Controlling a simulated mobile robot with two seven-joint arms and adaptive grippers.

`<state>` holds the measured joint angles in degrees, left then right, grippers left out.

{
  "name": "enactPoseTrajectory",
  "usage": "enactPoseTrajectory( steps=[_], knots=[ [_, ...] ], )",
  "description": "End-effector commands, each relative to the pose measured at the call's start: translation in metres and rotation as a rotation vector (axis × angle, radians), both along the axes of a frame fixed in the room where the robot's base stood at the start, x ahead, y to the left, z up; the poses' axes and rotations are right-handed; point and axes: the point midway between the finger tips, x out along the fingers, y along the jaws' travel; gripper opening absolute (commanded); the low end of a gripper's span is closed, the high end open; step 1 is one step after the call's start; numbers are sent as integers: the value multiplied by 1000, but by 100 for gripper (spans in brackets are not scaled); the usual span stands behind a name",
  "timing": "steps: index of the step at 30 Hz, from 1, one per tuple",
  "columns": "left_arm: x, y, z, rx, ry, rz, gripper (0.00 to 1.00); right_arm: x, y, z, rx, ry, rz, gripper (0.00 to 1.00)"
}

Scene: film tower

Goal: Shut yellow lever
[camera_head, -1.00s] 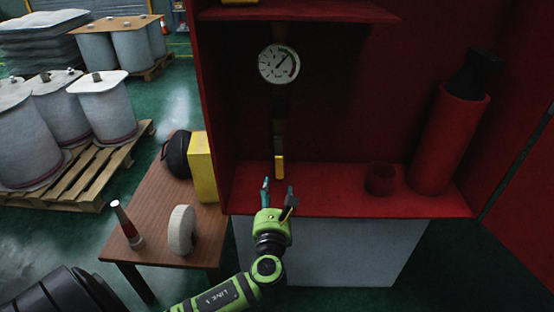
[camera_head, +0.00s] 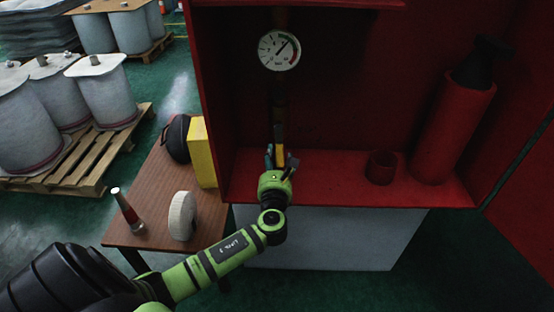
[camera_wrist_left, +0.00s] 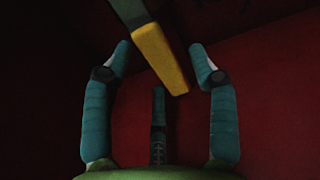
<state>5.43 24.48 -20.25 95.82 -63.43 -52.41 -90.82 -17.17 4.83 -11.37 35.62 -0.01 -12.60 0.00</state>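The yellow lever (camera_head: 279,132) hangs down below the pressure gauge (camera_head: 279,50) inside the red cabinet. In the left wrist view the yellow lever (camera_wrist_left: 160,60) slants down from the top, with its end between the fingertips. My left gripper (camera_head: 281,160) is open just below and in front of the lever. My right gripper is not in view.
The red cabinet floor (camera_head: 330,185) holds a red cup (camera_head: 381,167) and a leaning red cylinder (camera_head: 452,130) on the right.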

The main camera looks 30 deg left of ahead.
Motion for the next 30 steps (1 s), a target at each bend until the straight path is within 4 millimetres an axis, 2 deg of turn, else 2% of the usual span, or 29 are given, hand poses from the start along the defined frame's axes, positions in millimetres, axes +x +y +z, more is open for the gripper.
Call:
enactPoseTrajectory(
  steps=[1,2,3,4,17,30],
  knots=[
    [0,0,0,0,0,0,36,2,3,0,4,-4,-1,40],
    [0,0,0,0,0,0,24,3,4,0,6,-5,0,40],
    [0,0,0,0,0,0,8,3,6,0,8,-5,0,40],
    [0,0,0,0,0,0,0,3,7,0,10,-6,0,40],
    [3,-4,-1,-45,-28,0,0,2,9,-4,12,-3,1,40],
    [19,-32,5,-334,-207,-1,0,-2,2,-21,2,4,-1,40]
  ],
)
